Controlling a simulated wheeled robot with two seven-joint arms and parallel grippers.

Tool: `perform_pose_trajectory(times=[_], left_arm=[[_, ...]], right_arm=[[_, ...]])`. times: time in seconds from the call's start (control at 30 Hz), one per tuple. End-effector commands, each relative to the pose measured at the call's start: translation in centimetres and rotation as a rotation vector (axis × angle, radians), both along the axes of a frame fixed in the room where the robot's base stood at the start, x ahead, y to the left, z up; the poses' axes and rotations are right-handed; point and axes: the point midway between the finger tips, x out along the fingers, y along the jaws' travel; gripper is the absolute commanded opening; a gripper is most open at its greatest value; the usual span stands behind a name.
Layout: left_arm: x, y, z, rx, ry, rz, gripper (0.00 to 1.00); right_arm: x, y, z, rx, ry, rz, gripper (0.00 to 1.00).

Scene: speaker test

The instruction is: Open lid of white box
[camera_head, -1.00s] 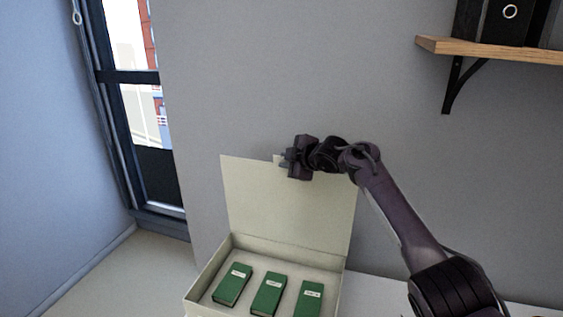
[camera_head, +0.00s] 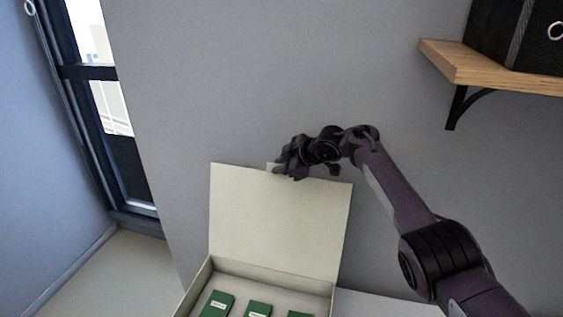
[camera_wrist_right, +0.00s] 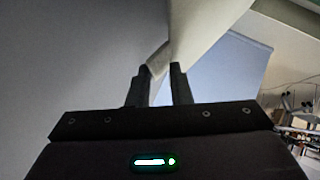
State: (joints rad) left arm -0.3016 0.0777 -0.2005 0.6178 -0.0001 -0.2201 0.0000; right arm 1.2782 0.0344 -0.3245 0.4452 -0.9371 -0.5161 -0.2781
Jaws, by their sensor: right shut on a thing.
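The white box (camera_head: 193,289) stands at the bottom of the head view, its front cut off by the frame. Its lid (camera_head: 270,222) is raised and stands roughly upright at the back of the box. My right gripper (camera_head: 279,170) is at the lid's top edge, shut on the small tab there. In the right wrist view, the tab (camera_wrist_right: 158,60) sits between the two fingers of my right gripper (camera_wrist_right: 164,74). My left gripper is not in view.
Several green boxes (camera_head: 216,303) lie inside the white box. A grey wall is behind the lid. A wooden shelf (camera_head: 490,68) with a black binder is at upper right, and a window (camera_head: 112,130) is at left.

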Motion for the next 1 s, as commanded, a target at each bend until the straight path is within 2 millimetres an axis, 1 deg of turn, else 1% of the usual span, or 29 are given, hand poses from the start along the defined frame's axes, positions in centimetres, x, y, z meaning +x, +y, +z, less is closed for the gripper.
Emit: perform_pose_trajectory(times=[0.03,0.17,0.2,0.27,0.67,0.9,1.0], left_arm=[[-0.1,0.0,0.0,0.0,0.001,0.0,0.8],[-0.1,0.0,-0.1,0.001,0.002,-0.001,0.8],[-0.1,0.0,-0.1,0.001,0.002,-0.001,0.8],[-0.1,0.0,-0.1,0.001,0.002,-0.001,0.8],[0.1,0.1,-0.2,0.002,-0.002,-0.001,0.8],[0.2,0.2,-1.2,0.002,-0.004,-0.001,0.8],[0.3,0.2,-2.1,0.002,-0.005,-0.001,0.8]], right_arm=[[-0.1,0.0,-0.5,-0.004,0.007,0.0,0.0],[-0.1,0.0,-0.5,-0.005,0.007,0.0,0.0],[-0.1,0.0,-0.5,-0.005,0.007,0.0,0.2],[-0.1,0.0,-0.5,-0.005,0.008,0.001,0.26],[-0.2,-0.2,-0.1,-0.002,0.001,0.002,0.26],[-1.4,-1.6,1.1,-0.005,-0.001,0.0,0.26],[-2.2,-2.5,2.0,-0.003,-0.001,0.001,0.26]])
